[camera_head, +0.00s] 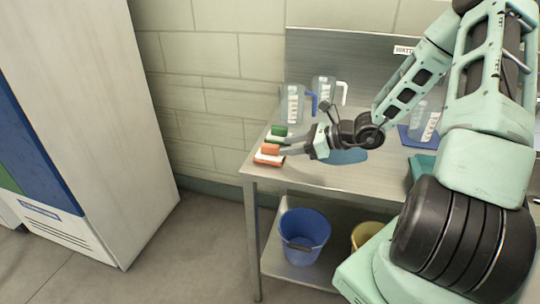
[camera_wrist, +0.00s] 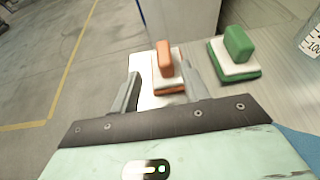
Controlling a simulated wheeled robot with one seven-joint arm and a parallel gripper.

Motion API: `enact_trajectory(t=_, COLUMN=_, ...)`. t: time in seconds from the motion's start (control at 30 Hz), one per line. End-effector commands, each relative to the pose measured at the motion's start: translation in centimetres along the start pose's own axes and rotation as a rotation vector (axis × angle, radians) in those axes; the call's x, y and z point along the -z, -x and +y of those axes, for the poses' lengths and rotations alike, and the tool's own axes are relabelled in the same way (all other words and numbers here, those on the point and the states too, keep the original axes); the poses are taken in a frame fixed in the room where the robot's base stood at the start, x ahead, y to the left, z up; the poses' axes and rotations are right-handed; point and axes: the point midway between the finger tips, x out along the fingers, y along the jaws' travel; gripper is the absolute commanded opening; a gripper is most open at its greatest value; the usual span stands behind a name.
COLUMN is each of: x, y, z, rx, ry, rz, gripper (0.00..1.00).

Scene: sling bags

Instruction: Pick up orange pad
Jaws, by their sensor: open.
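The orange pad (camera_head: 270,150) lies near the left end of the metal table, an orange block handle on a white and orange base. In the wrist view the orange pad (camera_wrist: 167,68) stands just beyond and between the fingertips, nearer the right finger. My gripper (camera_head: 285,150) is open and reaches in from the right, low over the table, close to the pad. In the wrist view my gripper (camera_wrist: 161,82) shows its two fingers spread with nothing held. Whether a finger touches the pad I cannot tell.
A green pad (camera_wrist: 236,55) sits right beside the orange one. Measuring jugs (camera_head: 292,104) stand behind on the metal table (camera_head: 300,178). A blue item (camera_head: 347,157) lies under my arm. A blue bucket (camera_head: 303,238) is on the lower shelf. The table's left edge is close.

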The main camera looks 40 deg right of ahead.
Motion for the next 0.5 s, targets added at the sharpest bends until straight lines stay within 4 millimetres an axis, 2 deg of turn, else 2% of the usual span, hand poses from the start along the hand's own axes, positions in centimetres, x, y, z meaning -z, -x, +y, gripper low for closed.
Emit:
enact_trajectory(t=0.27, x=-0.1, y=-2.1, z=-0.1, rx=-0.002, ry=-0.001, rz=0.000, gripper=0.45)
enact_trajectory(t=0.5, x=-0.1, y=-5.6, z=-0.7, rx=-0.003, ry=-0.002, rz=0.000, gripper=0.45)
